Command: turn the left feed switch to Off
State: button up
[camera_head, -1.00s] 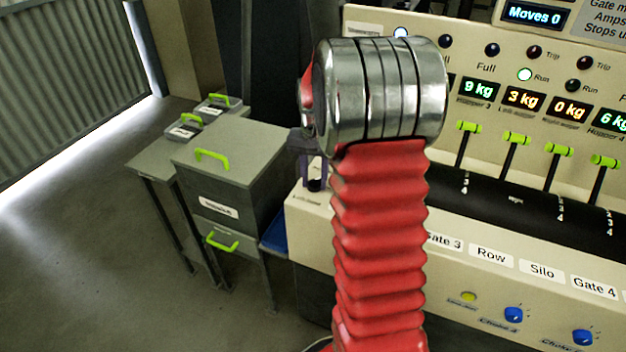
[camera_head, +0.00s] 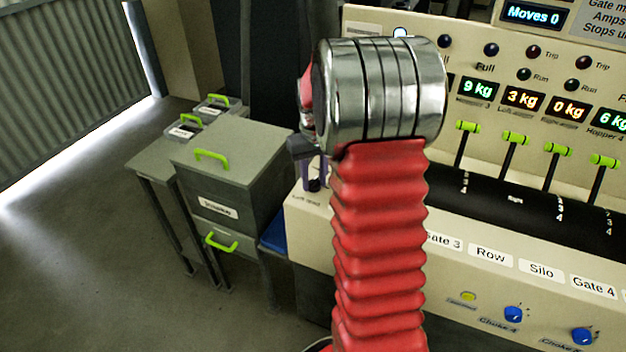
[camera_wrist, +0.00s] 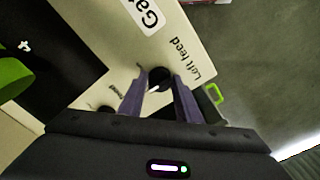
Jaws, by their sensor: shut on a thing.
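The left feed switch (camera_wrist: 158,77) is a dark round knob on the cream panel, beside the printed label "Left feed" (camera_wrist: 194,60) in the wrist view. My gripper (camera_wrist: 160,82) has its two purple fingers on either side of the knob, shut on it. In the head view my gripper (camera_head: 313,172) is at the panel's left end, partly hidden behind my arm. A pale mark shows on the knob between the fingers, but its exact setting is hard to read.
Green-handled levers (camera_head: 513,140) stand right of my arm. Above them are weight displays (camera_head: 523,98) and the left feeder's Run lamp (camera_head: 524,74), which is dark. A grey drawer cabinet (camera_head: 235,160) stands left of the panel. The floor further left is clear.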

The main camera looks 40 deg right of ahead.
aim_at(315, 180)
jog(key=shift+s+d+f, duration=0.1)
jog(key=shift+s+f, duration=0.05)
jog(key=shift+s, duration=0.05)
jog(key=o, duration=1.1)
jog(key=shift+w, duration=0.1)
jog(key=shift+c, duration=0.2)
notch_tip(315, 180, up, 14)
